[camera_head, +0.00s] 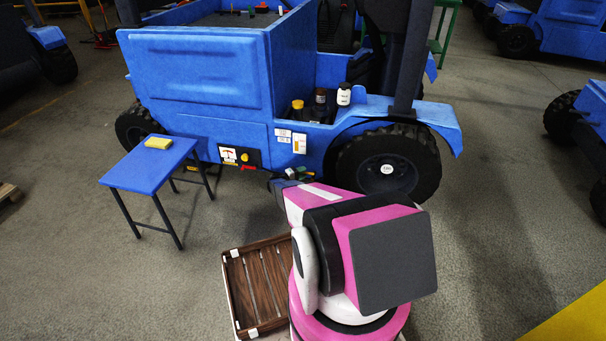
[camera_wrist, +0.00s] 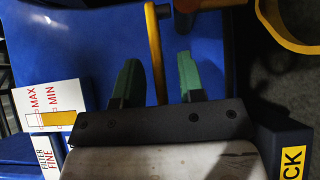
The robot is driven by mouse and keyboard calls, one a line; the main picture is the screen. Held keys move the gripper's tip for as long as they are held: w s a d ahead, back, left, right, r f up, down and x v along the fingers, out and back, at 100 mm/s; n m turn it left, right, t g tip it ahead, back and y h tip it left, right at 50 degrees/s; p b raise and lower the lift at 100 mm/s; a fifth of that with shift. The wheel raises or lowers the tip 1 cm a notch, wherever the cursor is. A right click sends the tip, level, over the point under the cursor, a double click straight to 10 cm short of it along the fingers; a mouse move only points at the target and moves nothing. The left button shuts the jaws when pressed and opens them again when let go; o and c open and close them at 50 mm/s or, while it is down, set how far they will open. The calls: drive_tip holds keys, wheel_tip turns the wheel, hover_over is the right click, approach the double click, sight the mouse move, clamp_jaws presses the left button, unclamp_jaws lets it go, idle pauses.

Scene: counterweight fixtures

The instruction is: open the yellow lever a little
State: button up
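The yellow lever (camera_wrist: 154,45) is a slim bar that runs down from the top of the wrist view against a blue panel. My gripper (camera_wrist: 158,78) is open, with one green finger on each side of the lever. Gaps show between the lever and both fingers. The lever's lower end disappears behind the dark gripper body. In the head view my arm reaches to the side of the blue vehicle (camera_head: 200,75), just left of its front wheel, and I cannot make out the lever there.
A MAX/MIN gauge label (camera_wrist: 48,108) is left of my gripper. A yellow curved part (camera_wrist: 290,40) and a dark red tip (camera_wrist: 186,6) are near the top right. A wooden crate (camera_head: 236,305) lies beside my arm.

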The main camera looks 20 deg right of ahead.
drive_tip(key=shift+d, duration=0.25)
clamp_jaws()
drive_tip(key=shift+s+a+n+t+y, duration=0.15)
drive_tip(key=shift+s+n+t+y, duration=0.25)
drive_tip(key=shift+n+t, duration=0.6)
drive_tip(key=shift+s+a+n+t+y, duration=0.1)
drive_tip(key=shift+s+n+t+y, duration=0.35)
drive_tip(key=shift+t, duration=0.9)
drive_tip(key=shift+s+a+n+t+y, duration=0.2)
drive_tip(key=shift+n+t+y, duration=0.35)
drive_tip(key=shift+n+t, duration=0.5)
unclamp_jaws()
